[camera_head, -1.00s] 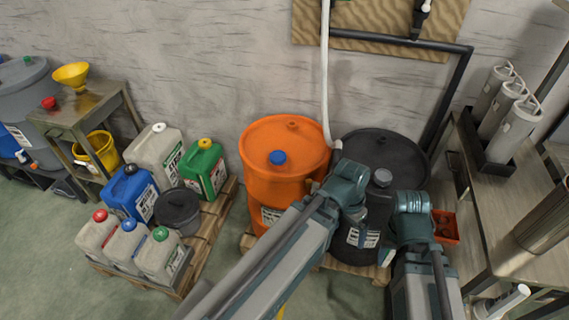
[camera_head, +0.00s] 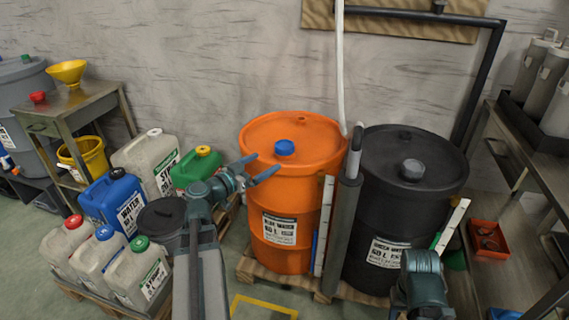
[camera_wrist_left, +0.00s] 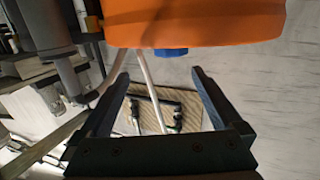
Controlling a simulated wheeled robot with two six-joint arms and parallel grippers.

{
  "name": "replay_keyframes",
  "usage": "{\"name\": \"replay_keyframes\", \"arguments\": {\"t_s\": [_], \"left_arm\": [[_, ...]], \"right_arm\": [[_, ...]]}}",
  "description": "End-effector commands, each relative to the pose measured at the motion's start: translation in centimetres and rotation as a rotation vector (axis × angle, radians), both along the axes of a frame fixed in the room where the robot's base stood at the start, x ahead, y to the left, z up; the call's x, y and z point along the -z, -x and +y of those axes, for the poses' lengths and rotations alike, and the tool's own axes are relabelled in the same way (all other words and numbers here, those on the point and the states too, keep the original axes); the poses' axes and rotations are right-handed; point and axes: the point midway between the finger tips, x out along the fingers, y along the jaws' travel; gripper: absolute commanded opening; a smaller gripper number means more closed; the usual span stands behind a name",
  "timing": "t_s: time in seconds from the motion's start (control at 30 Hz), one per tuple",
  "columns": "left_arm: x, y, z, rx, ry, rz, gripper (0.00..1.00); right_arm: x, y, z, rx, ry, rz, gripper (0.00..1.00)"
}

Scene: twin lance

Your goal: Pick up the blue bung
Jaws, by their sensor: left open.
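The blue bung (camera_head: 284,148) sits on top of the orange drum (camera_head: 290,205), near the middle of its lid in the head view. It also shows in the left wrist view (camera_wrist_left: 171,52), partly hidden behind the rim of the drum. My left gripper (camera_head: 261,168) is open and empty, in front of the drum's upper left side, a little below and left of the bung. In the left wrist view its two fingers stand apart with nothing between them. Of my right arm only a link shows at the bottom right; its gripper cannot be made out.
A black drum (camera_head: 377,225) with a grey bung (camera_head: 412,169) stands right of the orange one. A grey upright tube (camera_head: 343,225) and a white hose (camera_head: 340,70) are between them. Jerrycans, among them a green one (camera_head: 197,168), crowd the left. A bench stands at right.

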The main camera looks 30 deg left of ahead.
Motion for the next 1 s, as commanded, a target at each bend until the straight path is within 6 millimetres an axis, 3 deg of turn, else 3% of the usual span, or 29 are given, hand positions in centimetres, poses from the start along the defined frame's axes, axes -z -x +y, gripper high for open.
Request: {"name": "replay_keyframes", "arguments": {"t_s": [0.1,0.27,0.7,1.0], "left_arm": [[0.2,0.4,1.3,-0.029,-0.008,-0.025,1.00],[0.0,0.1,1.5,-0.032,-0.009,-0.030,1.00],[0.4,-7.1,0.4,-0.029,-0.008,-0.029,1.00],[0.5,-8.1,0.1,-0.031,-0.008,-0.028,1.00]], "right_arm": [[0.7,0.0,0.0,0.000,0.000,0.000,0.50],[0.6,0.0,0.0,0.000,0.001,0.000,0.50],[1.0,0.0,0.0,-0.001,0.000,0.000,0.50],[1.0,0.0,0.0,-0.001,0.000,0.000,0.50]]}}
